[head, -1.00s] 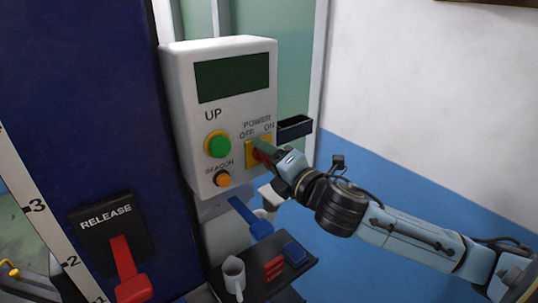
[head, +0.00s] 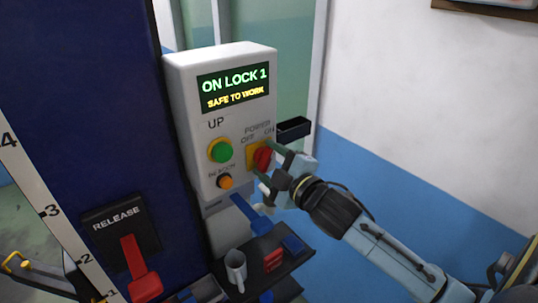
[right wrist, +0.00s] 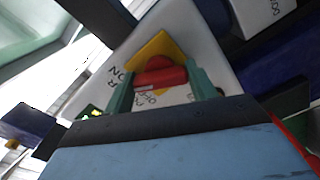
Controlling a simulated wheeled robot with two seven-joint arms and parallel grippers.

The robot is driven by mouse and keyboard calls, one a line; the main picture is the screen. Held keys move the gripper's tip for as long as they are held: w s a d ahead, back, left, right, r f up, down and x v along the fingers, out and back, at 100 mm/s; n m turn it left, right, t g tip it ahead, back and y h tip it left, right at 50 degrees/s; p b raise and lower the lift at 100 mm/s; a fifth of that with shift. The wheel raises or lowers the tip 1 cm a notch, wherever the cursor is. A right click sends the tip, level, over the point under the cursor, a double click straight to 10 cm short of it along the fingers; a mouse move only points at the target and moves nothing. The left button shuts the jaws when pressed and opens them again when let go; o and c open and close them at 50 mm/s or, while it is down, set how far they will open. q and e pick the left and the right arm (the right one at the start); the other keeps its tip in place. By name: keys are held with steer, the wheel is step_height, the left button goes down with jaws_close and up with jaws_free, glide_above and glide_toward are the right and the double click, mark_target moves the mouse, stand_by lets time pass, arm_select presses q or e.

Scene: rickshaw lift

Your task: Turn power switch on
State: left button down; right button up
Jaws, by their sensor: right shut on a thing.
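The white control box (head: 188,120) hangs on the dark blue column. Its display (head: 233,87) is lit and reads "ON LOCK 1" and "SAFE TO WORK". The red power switch (head: 263,158) sits on a yellow plate under the marks OFF and ON, and its knob is turned toward ON. It also shows in the right wrist view (right wrist: 160,78). My right gripper (head: 268,164) is shut on the red switch, one finger on each side. In the right wrist view its green fingers (right wrist: 163,92) flank the knob. My left gripper is not in view.
A green UP button (head: 220,150) and an orange beacon button (head: 225,182) are left of the switch. A red release lever (head: 140,265) is lower left. A dark shelf (head: 250,255) with a mug (head: 235,270) stands below the box.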

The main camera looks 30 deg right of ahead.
steer(key=shift+m+p, duration=0.55)
steer(key=shift+m, duration=0.55)
steer(key=o, duration=1)
steer(key=shift+s+f, duration=0.15)
steer(key=shift+s, duration=0.35)
steer(key=s, duration=0.8)
steer(key=s+d, duration=0.1)
steer(key=s, duration=0.3)
steer(key=shift+s, duration=0.2)
